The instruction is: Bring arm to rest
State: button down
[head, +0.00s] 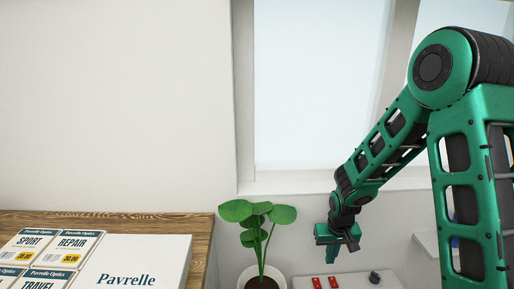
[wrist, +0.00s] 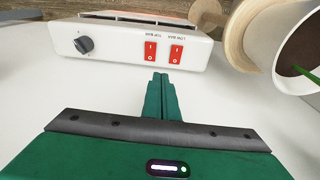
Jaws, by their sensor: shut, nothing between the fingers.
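My green arm (head: 388,135) reaches from the right side of the head view and bends downward at its end. My gripper (head: 337,255) hangs there, pointing down, just right of the potted plant and above a white box with switches. In the wrist view my gripper (wrist: 161,82) is shut, its two green fingers together with nothing between them. The fingertips appear near the front of the white box (wrist: 125,48); I cannot tell whether they touch it.
A plant (head: 260,225) in a white pot (head: 245,276) stands left of my gripper. The box has two red switches (wrist: 151,52) and a dark knob (wrist: 84,45). A wooden counter (head: 110,222) with cards (head: 75,246) and a white Pavrelle box (head: 165,255) is at left. A window (head: 318,85) is behind.

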jog(key=s+d+r+m+g, duration=0.1)
jog(key=s+d+r+m, duration=0.1)
jog(key=s+d+r, duration=0.65)
jog(key=s+d+r+m, duration=0.2)
jog(key=s+d+r, duration=0.4)
jog(key=s+r, duration=0.5)
jog(key=s+r+m, duration=0.2)
jog(key=s+r, duration=0.1)
jog(key=s, duration=0.7)
jog(key=shift+s+r+g+y, duration=0.3)
jog(key=shift+s, duration=0.1)
jog(key=shift+w+f, duration=0.25)
jog(key=shift+w, duration=0.4)
